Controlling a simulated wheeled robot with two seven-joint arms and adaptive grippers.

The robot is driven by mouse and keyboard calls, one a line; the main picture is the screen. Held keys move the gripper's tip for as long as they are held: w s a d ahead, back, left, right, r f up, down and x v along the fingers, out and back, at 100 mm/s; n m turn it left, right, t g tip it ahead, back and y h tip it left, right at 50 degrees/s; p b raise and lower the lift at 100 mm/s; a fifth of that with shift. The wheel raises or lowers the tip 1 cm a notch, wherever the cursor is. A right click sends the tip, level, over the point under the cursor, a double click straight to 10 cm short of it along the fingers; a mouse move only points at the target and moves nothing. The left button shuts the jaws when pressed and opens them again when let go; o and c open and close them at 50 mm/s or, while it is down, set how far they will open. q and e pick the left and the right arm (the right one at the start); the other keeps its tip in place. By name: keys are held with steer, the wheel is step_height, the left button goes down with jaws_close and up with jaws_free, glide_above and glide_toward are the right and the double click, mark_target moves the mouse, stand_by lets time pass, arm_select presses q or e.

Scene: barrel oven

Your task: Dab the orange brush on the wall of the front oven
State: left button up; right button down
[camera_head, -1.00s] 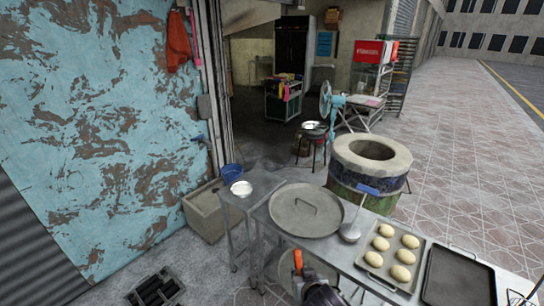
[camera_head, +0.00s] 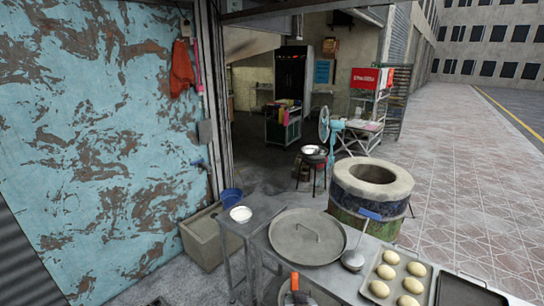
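The front oven (camera_head: 373,190) is a round barrel with a thick pale rim and blue and green sides. It stands behind the metal table, right of centre. An orange piece (camera_head: 295,282), which looks like part of the orange brush, shows at the bottom centre, well apart from the oven. A small dark part of what looks like my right gripper (camera_head: 298,298) shows just below it, cut off by the bottom edge. The fingers and the brush's other end are hidden. My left gripper is out of view.
A side stand (camera_head: 250,216) carries a white bowl (camera_head: 241,214). Paving right of the oven is clear.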

steer(key=shift+f, duration=0.1)
stand_by(0.4)
steer(key=shift+d+f, duration=0.35)
steer(key=shift+f, duration=0.05)
steer(key=s+d+f, duration=0.2)
steer(key=d+f, duration=0.7)
steer(key=d, duration=0.5)
steer(key=shift+s+f, duration=0.3)
steer(key=shift+s, duration=0.05)
steer(key=shift+s+d, duration=0.1)
steer(key=shift+d, duration=0.1)
